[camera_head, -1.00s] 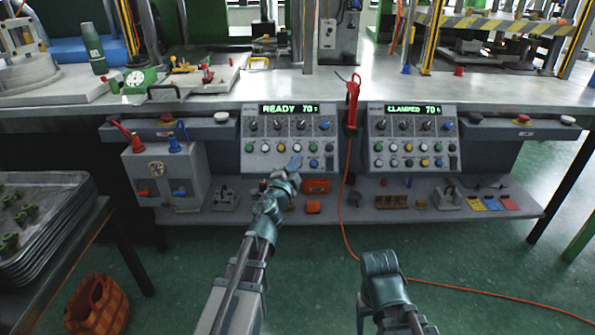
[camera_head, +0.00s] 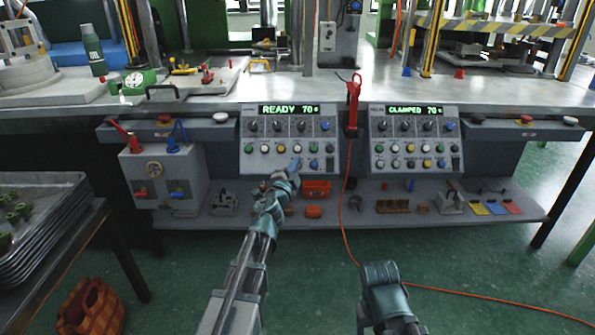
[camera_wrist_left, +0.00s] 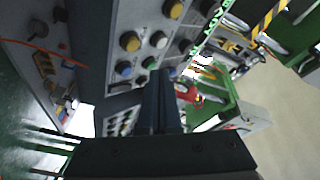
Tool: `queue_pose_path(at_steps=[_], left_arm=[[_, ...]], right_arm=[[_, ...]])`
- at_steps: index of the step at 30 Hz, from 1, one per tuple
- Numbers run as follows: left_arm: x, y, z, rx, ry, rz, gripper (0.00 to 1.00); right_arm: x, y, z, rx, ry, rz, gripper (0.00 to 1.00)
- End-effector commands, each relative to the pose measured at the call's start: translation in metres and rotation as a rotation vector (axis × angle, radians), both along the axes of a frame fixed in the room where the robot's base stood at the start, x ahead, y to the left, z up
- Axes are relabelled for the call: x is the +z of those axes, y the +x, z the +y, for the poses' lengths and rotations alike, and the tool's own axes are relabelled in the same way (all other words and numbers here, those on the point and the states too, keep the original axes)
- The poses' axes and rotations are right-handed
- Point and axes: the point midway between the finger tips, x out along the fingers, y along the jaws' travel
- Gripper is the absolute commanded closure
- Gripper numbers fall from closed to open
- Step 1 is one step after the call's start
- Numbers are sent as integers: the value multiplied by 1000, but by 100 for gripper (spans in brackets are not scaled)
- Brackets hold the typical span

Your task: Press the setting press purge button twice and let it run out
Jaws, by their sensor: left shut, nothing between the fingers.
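The left control panel (camera_head: 246,125) shows a green display (camera_head: 290,109) reading READY 70 s, above knobs and rows of coloured buttons. The right control panel (camera_head: 376,135) reads CLAMPED 70 s. Button labels are too small to read, so I cannot tell which is the purge button. My left gripper (camera_head: 294,166) is shut and empty, in front of the left panel's lower button row, hiding part of it. In the left wrist view its fingers (camera_wrist_left: 166,88) point toward the panel, near a green button (camera_wrist_left: 148,62) and a blue button (camera_wrist_left: 124,68). Contact cannot be told.
A red handheld tool (camera_head: 353,95) hangs between the panels, its orange cord running to the floor. A grey box with red and blue levers (camera_head: 162,178) stands left. A lower shelf (camera_head: 350,219) holds small parts and an orange bin (camera_head: 317,188). Stacked trays (camera_head: 45,225) stand at left.

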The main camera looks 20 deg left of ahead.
Motion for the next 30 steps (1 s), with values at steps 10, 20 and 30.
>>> queue_pose_path(at_steps=[10,20,30], left_arm=[[-23,26,7,-1,0,0,100],[-22,26,7,-1,-1,0,100],[-22,25,7,-1,-1,0,100]], right_arm=[[-23,0,0,0,2,0,32],[-22,0,0,0,2,0,32],[-22,0,0,0,2,0,32]])
